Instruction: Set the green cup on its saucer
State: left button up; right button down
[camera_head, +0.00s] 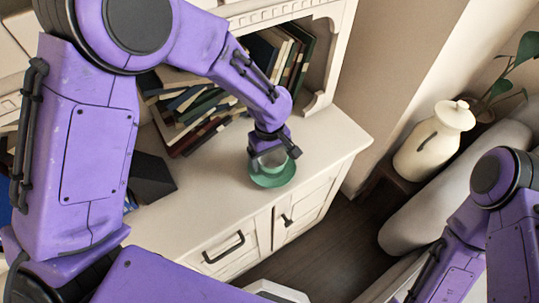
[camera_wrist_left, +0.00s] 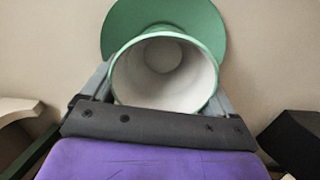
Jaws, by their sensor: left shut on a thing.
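The green cup (camera_head: 273,160) is held in my left gripper (camera_head: 272,155) above the cabinet top, over its green saucer (camera_head: 272,182). In the left wrist view the cup (camera_wrist_left: 120,85) stands between the two fingers, its pale inside facing the camera. The saucer (camera_wrist_left: 205,28) shows behind the cup, reaching out past its far side. I cannot tell whether the cup's base touches the saucer. The fingers and wrist hide part of the cup in the head view. My right arm comes in at the lower right, but its gripper is out of frame.
The saucer rests on the cream cabinet top (camera_head: 220,175), near its front edge. Several books (camera_head: 190,115) lean and lie at the back. A dark angular object (camera_head: 151,178) stands to the left. The cabinet top is clear right of the saucer. A cream jar (camera_head: 430,140) stands farther right.

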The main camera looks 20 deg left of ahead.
aim_at(269, 164)
pick_arm(q)
jog(key=shift+s+f, duration=0.15)
jog(key=shift+f, duration=0.05)
jog(key=shift+s+d+f, duration=0.1)
jog(key=shift+s+f, duration=0.3)
jog(key=shift+f, duration=0.1)
jog(key=o, duration=0.9)
jog(key=shift+c, duration=0.2)
notch_tip(269, 164, up, 13)
jog(key=w, duration=0.1)
jog(key=shift+r, duration=0.15)
